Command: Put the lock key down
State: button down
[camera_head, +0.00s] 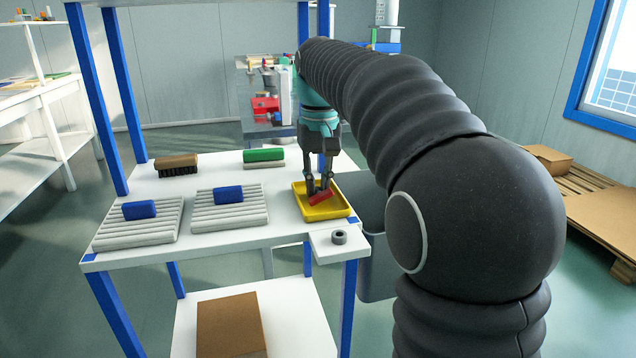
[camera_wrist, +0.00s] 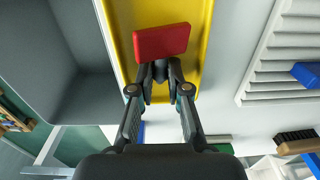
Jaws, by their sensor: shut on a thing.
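The lock key shows a red block-like head (camera_head: 321,197) in the head view, low over or in the yellow tray (camera_head: 328,214) at the right end of the white table. In the wrist view its red flat head (camera_wrist: 161,41) lies across the yellow tray (camera_wrist: 207,40). My gripper (camera_head: 319,187) points down into the tray. In the wrist view the fingertips of my gripper (camera_wrist: 160,70) are closed together at the key's near edge. The part between the fingers is mostly hidden. I cannot tell whether the key touches the tray floor.
Two ribbed grey pads (camera_head: 137,226) (camera_head: 229,210) with blue blocks stand left of the tray. A brown brush (camera_head: 176,165) and a green-topped block (camera_head: 264,156) lie behind them. A small shelf with a dark ring (camera_head: 339,237) juts out in front. A blue post stands behind my gripper.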

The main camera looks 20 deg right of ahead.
aim_at(319, 188)
jog(key=c, duration=1.1)
grip_release()
jog(key=shift+c, duration=0.2)
notch_tip(319, 188, up, 12)
jog(key=p, duration=0.2)
jog(key=shift+r, duration=0.15)
jog(key=shift+d, duration=0.1)
